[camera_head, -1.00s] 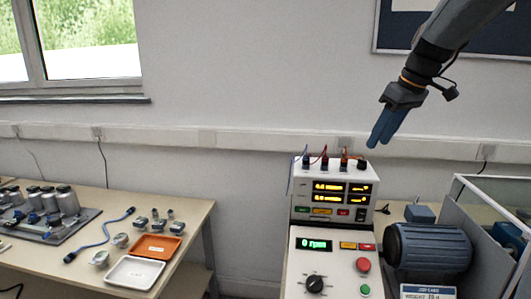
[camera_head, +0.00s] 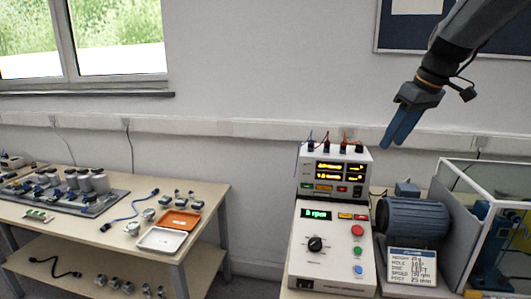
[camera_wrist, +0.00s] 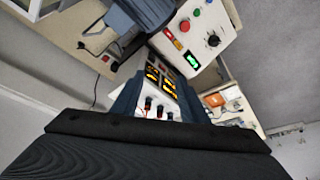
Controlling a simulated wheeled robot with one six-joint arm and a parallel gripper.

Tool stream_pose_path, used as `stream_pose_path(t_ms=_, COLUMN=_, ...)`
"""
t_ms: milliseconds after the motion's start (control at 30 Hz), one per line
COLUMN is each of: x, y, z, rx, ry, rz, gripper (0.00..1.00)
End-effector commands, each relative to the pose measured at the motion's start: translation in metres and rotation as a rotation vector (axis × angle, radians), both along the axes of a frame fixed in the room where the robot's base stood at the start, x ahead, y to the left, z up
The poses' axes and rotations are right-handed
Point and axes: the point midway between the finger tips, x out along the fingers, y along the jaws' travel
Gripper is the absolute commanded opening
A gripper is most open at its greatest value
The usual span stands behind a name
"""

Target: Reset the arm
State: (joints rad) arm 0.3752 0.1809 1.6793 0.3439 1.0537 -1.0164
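My arm reaches in from the top right in the head view. My gripper (camera_head: 393,145) hangs in the air above and to the right of the control box, pointing down and slightly left. Its two blue fingers look close together from this side. In the wrist view, the fingers (camera_wrist: 160,98) stand apart with the box's displays visible between them, so the gripper is open. Nothing shows between the fingers.
The control box (camera_head: 333,235) with lit displays stands beside a blue motor (camera_head: 413,222). A clear-walled enclosure (camera_head: 497,185) is at the right. The left table holds an orange tray (camera_head: 180,220), a white tray (camera_head: 162,240), a blue cable (camera_head: 130,210) and several small parts.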

Motion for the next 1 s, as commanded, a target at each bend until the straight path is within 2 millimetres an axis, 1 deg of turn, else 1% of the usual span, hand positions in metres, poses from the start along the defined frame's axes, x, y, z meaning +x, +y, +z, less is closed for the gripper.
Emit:
stream_pose_path(t_ms=33, x=-0.004, y=0.006, z=-0.008, rx=0.002, ry=0.014, rz=-0.008, gripper=0.4)
stream_pose_path(t_ms=233, x=-0.016, y=0.021, z=-0.036, rx=0.002, ry=0.054, rz=-0.064, gripper=0.4)
stream_pose_path(t_ms=367, x=-0.029, y=0.035, z=-0.06, rx=0.001, ry=0.089, rz=-0.11, gripper=0.4)
stream_pose_path(t_ms=467, x=-0.042, y=0.049, z=-0.083, rx=-0.003, ry=0.119, rz=-0.152, gripper=0.4)
stream_pose_path(t_ms=567, x=-0.061, y=0.065, z=-0.109, rx=-0.009, ry=0.154, rz=-0.201, gripper=0.4)
stream_pose_path(t_ms=667, x=-0.089, y=0.085, z=-0.142, rx=-0.021, ry=0.192, rz=-0.257, gripper=0.4)
stream_pose_path(t_ms=767, x=-0.129, y=0.107, z=-0.181, rx=-0.039, ry=0.234, rz=-0.328, gripper=0.4)
stream_pose_path(t_ms=800, x=-0.147, y=0.116, z=-0.197, rx=-0.048, ry=0.248, rz=-0.356, gripper=0.4)
stream_pose_path(t_ms=867, x=-0.172, y=0.127, z=-0.216, rx=-0.058, ry=0.264, rz=-0.394, gripper=0.4)
stream_pose_path(t_ms=900, x=-0.188, y=0.133, z=-0.228, rx=-0.064, ry=0.274, rz=-0.416, gripper=0.4)
stream_pose_path(t_ms=1000, x=-0.22, y=0.142, z=-0.248, rx=-0.074, ry=0.288, rz=-0.458, gripper=0.4)
